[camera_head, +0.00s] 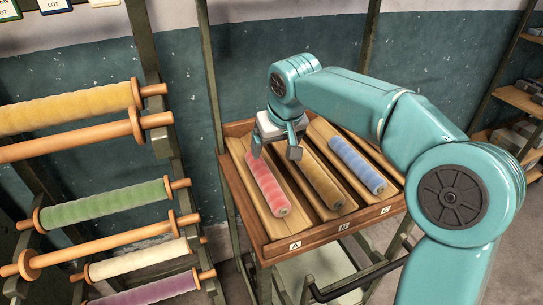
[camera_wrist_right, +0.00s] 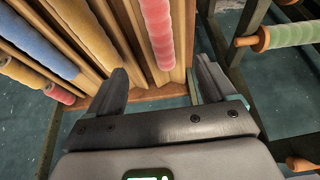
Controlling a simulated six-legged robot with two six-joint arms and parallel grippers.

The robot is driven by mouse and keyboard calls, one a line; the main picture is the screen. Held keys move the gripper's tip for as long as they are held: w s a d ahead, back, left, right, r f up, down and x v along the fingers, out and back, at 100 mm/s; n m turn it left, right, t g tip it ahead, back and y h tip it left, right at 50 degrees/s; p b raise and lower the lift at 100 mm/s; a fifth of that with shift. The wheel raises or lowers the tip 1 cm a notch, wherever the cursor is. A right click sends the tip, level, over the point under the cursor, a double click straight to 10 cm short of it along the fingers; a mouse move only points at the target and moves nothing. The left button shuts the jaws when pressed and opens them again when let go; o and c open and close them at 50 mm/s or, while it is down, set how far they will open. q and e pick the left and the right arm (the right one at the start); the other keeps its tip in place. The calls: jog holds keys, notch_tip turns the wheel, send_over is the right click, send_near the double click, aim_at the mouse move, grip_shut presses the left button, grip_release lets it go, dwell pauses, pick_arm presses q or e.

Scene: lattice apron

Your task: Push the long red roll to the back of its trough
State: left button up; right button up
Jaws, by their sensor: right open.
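The long red roll (camera_head: 267,187) lies in the leftmost trough (camera_head: 287,228) of the wooden tray, labelled A. In the right wrist view the red roll (camera_wrist_right: 156,30) ends short of the tray's back board, with bare trough beyond it. My right gripper (camera_head: 275,153) points down over the back of the tray, near the roll's far end. Its fingers are apart with nothing between them. In the wrist view the fingers (camera_wrist_right: 160,82) stand on either side of the roll's line. I cannot tell whether a finger touches the roll. My left gripper is not in view.
A brown roll (camera_head: 322,181) lies in trough B and a blue roll (camera_head: 358,166) in trough C. A rack at left holds a yellow roll (camera_head: 65,108), a green roll (camera_head: 105,205) and others. A frame post (camera_head: 211,85) rises beside the tray. My right arm crosses above the tray's right side.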

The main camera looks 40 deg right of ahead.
aim_at(266, 175)
jog(key=x, duration=1.5)
jog(key=shift+f+p, duration=0.1)
jog(key=shift+p, duration=0.2)
jog(key=shift+w, duration=0.1)
jog(key=c, duration=1.3)
